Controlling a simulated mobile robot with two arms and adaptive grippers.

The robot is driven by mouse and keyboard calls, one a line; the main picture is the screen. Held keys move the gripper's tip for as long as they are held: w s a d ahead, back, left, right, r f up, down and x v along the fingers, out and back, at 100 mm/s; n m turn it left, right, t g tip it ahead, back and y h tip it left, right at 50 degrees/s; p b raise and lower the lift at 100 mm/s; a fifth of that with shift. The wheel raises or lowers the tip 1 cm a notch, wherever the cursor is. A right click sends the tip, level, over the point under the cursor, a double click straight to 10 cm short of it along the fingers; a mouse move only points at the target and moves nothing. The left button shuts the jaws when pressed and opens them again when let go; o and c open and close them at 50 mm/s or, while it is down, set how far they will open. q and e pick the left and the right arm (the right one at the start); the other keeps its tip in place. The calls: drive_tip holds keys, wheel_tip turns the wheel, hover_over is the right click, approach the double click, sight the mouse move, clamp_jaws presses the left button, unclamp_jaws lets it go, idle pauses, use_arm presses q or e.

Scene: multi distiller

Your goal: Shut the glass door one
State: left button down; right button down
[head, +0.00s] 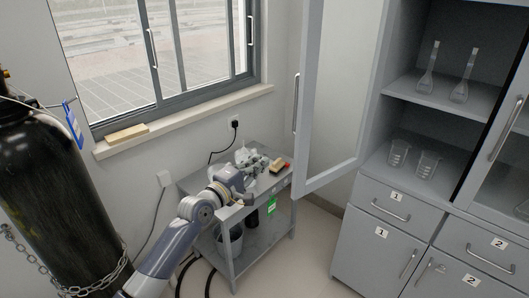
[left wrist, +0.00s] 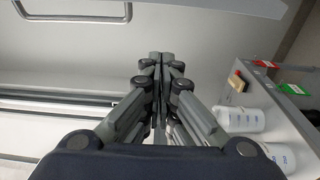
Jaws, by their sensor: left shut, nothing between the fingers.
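Glass door one (head: 339,95) is a grey-framed glass door on the cabinet's left side. It stands swung wide open, with a long vertical handle (head: 296,104) near its left edge. My left gripper (head: 240,184) is over the small cart, lower and to the left of the door, and appears apart from it. In the left wrist view its fingers (left wrist: 160,60) are together and empty. My right gripper is in neither view.
The grey cart (head: 232,266) stands below the door's left side with equipment on top. Open shelves (head: 435,92) hold flasks and beakers. A black gas cylinder (head: 60,190) stands at left. A window (head: 110,50) is behind.

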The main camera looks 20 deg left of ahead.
use_arm(q)
drive_tip(key=x, duration=0.9)
drive_tip(key=d+p, duration=0.1)
drive_tip(key=s+d, duration=0.1)
drive_tip(key=s+d+p, duration=0.1)
drive_tip(key=shift+d+f+p, duration=0.1)
drive_tip(key=shift+d+p, duration=0.2)
drive_tip(key=shift+d, duration=0.1)
